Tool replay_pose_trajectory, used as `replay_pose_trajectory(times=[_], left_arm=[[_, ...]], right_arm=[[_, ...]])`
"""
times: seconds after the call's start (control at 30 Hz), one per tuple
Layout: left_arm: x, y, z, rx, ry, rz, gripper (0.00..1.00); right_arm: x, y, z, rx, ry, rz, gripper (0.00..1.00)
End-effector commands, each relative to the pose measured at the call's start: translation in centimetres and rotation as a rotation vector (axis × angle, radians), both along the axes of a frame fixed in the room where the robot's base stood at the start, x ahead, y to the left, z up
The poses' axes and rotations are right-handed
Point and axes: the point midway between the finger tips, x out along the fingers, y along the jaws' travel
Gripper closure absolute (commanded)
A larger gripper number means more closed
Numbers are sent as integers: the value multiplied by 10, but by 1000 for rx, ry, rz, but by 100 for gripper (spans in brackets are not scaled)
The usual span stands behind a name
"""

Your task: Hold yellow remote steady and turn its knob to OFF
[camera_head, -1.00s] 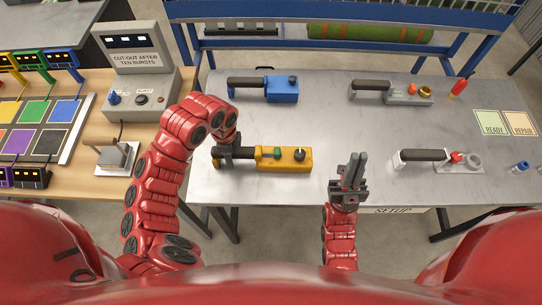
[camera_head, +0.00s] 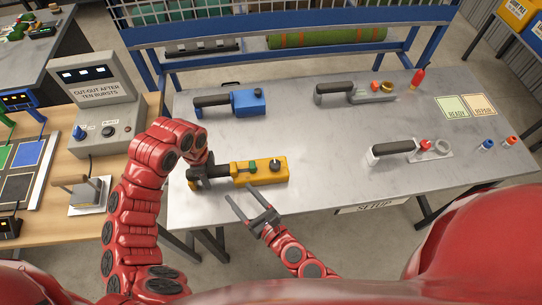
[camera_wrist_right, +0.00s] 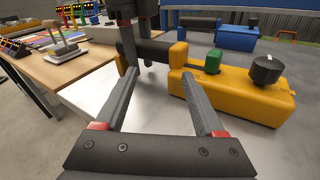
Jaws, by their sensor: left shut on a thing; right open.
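The yellow remote (camera_head: 264,177) lies on the grey metal table near its front left, its dark handle to the left. It has a green button (camera_head: 252,167) and a black knob (camera_head: 275,163) on top; the knob also shows in the right wrist view (camera_wrist_right: 267,69) with a pale mark. The OFF label cannot be read. My left gripper (camera_head: 197,178) is shut on the remote's dark handle. My right gripper (camera_head: 252,207) is open and empty, just in front of the remote. In the right wrist view its fingers (camera_wrist_right: 163,95) point toward the remote, with the knob beyond the right finger.
A blue remote (camera_head: 248,102) lies behind the yellow one. A cut-out box (camera_head: 103,110) stands on the wooden table at left. The table's middle is clear.

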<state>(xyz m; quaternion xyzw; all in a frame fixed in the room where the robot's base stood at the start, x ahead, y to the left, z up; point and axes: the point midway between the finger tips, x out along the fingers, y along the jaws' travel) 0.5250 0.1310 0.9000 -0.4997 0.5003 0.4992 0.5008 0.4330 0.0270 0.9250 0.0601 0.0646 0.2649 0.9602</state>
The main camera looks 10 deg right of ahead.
Motion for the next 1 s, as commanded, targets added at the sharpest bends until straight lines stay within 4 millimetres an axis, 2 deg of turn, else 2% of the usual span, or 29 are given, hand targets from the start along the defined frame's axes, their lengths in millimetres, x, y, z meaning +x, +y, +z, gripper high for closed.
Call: replay_pose_trajectory(times=[0.1, 0.2, 0.3, 0.4, 0.5, 0.67, 1.0], left_arm=[[-1, 0, -1, 0, 3, 0, 100], [-1, 0, -1, 0, 4, 0, 100], [-1, 0, -1, 0, 4, 0, 100], [-1, 0, -1, 0, 4, 0, 100], [-1, 0, -1, 0, 4, -1, 100], [-1, 0, -1, 0, 4, -1, 100], [-1, 0, -1, 0, 4, -1, 100]], right_arm=[[-5, -39, -4, -99, -64, -91, 29], [-7, -73, -5, -122, -91, -165, 29], [-6, -99, -2, -120, -114, -220, 29], [-6, -116, 1, -115, -132, -253, 29], [-4, -125, 4, -107, -145, -273, 29], [11, -124, 5, -102, -150, -282, 29], [78, -106, 6, -100, -150, -283, 29]])
